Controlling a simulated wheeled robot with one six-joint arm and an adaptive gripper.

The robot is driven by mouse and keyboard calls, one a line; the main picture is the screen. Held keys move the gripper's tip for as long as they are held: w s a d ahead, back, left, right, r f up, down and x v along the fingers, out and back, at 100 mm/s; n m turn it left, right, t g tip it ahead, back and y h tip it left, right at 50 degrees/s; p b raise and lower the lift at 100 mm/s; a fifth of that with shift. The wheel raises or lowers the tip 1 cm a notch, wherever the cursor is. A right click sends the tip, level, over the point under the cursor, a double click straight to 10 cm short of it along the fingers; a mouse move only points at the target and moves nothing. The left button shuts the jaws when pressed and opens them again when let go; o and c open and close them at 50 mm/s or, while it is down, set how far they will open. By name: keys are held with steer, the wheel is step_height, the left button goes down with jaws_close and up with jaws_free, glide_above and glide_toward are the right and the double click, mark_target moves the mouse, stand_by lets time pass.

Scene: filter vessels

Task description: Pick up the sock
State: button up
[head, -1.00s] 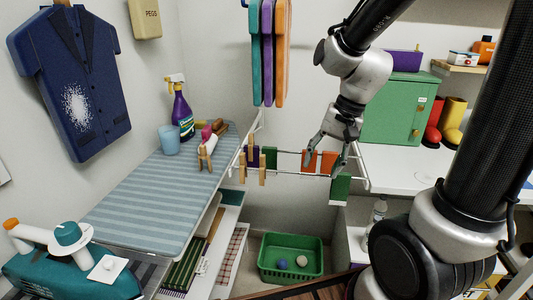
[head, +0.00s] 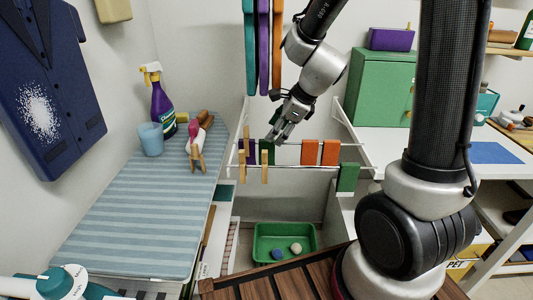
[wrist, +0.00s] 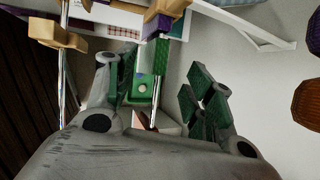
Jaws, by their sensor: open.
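No sock is plain by its shape. Small cloth pieces hang on the drying rack (head: 375,167): a purple one (head: 251,155), a green one (head: 266,157), two orange ones (head: 309,153) and a green one (head: 348,178) on the nearer bar. My gripper (head: 277,131) is open and empty, just above and beside the left green piece. In the wrist view my gripper (wrist: 163,85) has its fingers spread, with a green piece (wrist: 161,55) in line with the gap. A blue ball (head: 277,253) and a cream ball (head: 295,248) lie in the green basket (head: 312,232).
Wooden pegs (head: 242,168) clip the rack's left end. The striped ironing board (head: 130,220) stands left, with a spray bottle (head: 161,103) and blue cup (head: 151,138). Long colored panels (head: 264,45) hang close above my gripper. A green cabinet (head: 380,90) stands right.

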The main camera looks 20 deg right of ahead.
mark_target(267, 143)
steer(key=x, duration=0.6)
steer(key=shift+a+f, duration=0.3)
steer(key=shift+c, duration=0.4)
steer(key=c, duration=1.1)
